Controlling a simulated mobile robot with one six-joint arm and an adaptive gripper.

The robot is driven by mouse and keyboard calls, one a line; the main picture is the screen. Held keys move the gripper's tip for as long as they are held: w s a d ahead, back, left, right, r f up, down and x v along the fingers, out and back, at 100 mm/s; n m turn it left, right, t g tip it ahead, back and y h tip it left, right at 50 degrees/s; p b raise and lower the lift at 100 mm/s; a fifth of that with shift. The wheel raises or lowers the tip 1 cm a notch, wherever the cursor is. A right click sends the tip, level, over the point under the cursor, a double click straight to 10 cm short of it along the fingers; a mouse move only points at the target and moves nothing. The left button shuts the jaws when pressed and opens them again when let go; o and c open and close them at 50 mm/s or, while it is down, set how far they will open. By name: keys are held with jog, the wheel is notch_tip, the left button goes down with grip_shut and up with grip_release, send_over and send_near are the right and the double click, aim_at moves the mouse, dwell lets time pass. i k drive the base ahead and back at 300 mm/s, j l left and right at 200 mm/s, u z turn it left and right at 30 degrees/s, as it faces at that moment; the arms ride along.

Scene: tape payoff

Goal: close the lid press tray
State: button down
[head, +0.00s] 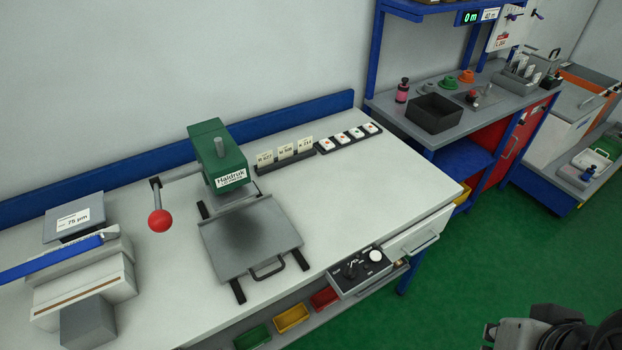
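The lid press (217,160) is green, labelled Haldruk, and stands at the back of the white bench. A lever with a red ball (159,221) sticks out to its left. Its flat grey tray (250,240) lies on dark rails, pulled out in front of the press. A small dark bar handle (267,269) is on the tray's front edge, near the bench's front edge. Part of my arm's end with my gripper (512,334) shows at the bottom right corner, over the green floor, well apart from the tray. Its fingers are cut off or unclear.
A grey device marked 75 µm (78,219) stands left on the bench. Card holders (285,156) and a row of white squares (348,138) lie behind right. Coloured bins (291,318) sit below.

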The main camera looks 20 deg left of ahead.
aim_at(250, 236)
jog(key=u, duration=1.7)
jog(key=i+l+z, duration=0.1)
jog(key=z, duration=0.3)
jog(key=i+j, duration=0.05)
jog(key=i, duration=0.05)
